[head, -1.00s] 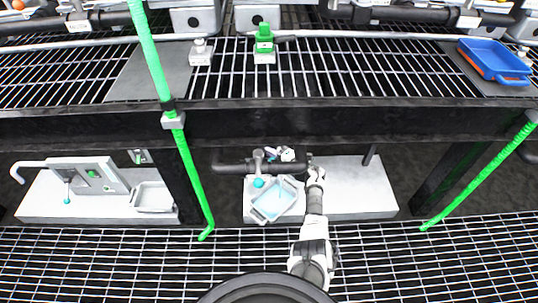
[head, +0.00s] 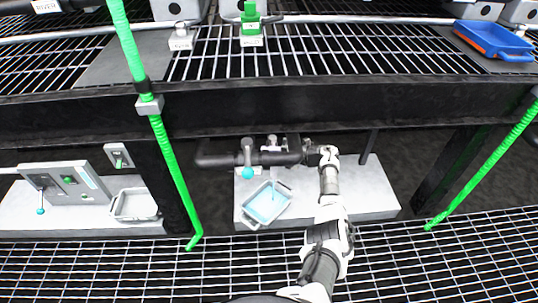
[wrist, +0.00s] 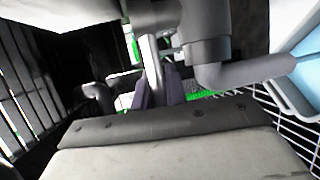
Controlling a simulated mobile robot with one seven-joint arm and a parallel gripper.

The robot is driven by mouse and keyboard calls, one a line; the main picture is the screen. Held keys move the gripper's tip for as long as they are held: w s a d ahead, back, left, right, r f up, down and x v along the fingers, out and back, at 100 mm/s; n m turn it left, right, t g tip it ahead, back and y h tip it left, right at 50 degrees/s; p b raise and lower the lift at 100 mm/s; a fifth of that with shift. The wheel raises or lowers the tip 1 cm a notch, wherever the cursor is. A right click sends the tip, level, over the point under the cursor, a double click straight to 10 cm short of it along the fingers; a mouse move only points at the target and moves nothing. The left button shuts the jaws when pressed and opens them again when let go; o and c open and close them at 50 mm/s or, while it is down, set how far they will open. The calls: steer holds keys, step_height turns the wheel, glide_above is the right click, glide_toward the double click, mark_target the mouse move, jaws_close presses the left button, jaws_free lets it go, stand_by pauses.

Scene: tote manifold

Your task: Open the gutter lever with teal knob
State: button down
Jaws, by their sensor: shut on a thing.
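A lever with a teal knob (head: 248,172) hangs on the dark pipe (head: 215,161) in the middle bay of the head view. Its grey handle points down toward the viewer. My gripper (head: 312,152) is at the right end of this pipe, apart from the teal knob; its fingertips are hard to see there. In the wrist view my gripper (wrist: 157,92) is shut on a pale grey bar (wrist: 151,58). I cannot tell which part the bar belongs to. A second teal-knobbed lever (head: 41,211) hangs on the grey panel (head: 92,192) at the left.
A tray holding light blue liquid (head: 251,223) stands on the pale ledge (head: 357,205) under the pipe. A grey tray (head: 135,217) is at the left. Green-wrapped posts (head: 168,165) and a dark beam (head: 330,108) bound the bay. A blue tray (head: 487,40) lies above right.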

steer(key=c, duration=1.4)
jaws_free()
steer(key=shift+c, duration=0.2)
steer(key=v, duration=1.3)
steer(key=shift+d, duration=0.3)
steer(key=shift+s+r, duration=0.1)
steer(key=shift+r, duration=0.05)
